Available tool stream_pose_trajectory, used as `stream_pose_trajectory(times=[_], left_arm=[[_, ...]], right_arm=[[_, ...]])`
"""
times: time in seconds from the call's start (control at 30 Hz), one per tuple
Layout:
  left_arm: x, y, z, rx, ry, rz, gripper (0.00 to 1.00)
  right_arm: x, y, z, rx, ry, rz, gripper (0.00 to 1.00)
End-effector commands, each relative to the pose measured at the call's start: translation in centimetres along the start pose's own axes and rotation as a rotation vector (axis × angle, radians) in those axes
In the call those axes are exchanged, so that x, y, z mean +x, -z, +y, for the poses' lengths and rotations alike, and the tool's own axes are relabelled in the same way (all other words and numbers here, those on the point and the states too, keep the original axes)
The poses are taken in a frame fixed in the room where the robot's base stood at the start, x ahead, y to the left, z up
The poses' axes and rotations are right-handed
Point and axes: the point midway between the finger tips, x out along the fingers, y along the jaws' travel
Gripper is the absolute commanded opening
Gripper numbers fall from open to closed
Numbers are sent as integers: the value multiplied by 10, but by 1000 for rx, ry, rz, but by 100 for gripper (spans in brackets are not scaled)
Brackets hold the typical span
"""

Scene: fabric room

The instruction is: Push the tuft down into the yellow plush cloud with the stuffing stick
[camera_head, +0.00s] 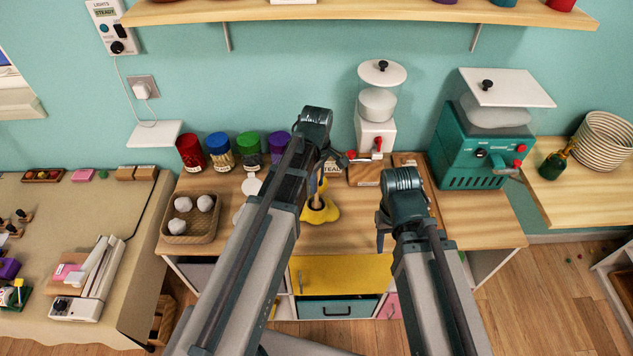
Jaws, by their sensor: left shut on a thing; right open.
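The yellow plush cloud (331,213) lies on the wooden worktop, partly hidden behind my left arm. A dark opening shows on its top. My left gripper (325,167) is above the cloud and shut on the stuffing stick (317,188), a thin pale stick held roughly upright. The stick's lower end is at the cloud's opening; I cannot tell how deep it is. No tuft shows in the opening. My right gripper (383,237) is open and empty, to the right of the cloud, pointing down over the worktop.
A woven basket (166,239) with white tufts (205,202) stands left. Several coloured-lid jars (220,151) line the back. A white dispenser (376,130) and a teal machine (470,150) stand behind and right. The worktop's right front is clear.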

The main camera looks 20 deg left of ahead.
Motion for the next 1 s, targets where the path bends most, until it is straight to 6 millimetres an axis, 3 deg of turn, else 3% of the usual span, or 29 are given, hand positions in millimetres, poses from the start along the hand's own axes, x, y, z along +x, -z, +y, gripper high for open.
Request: stream_pose_trajectory(times=[0.1,1.0], left_arm=[[-17,0,0,0,0,0,0],[-102,0,0,0,0,0,0]], right_arm=[[-16,-1,2,0,0,0,50],[-101,-6,10,0,1,0,50]])
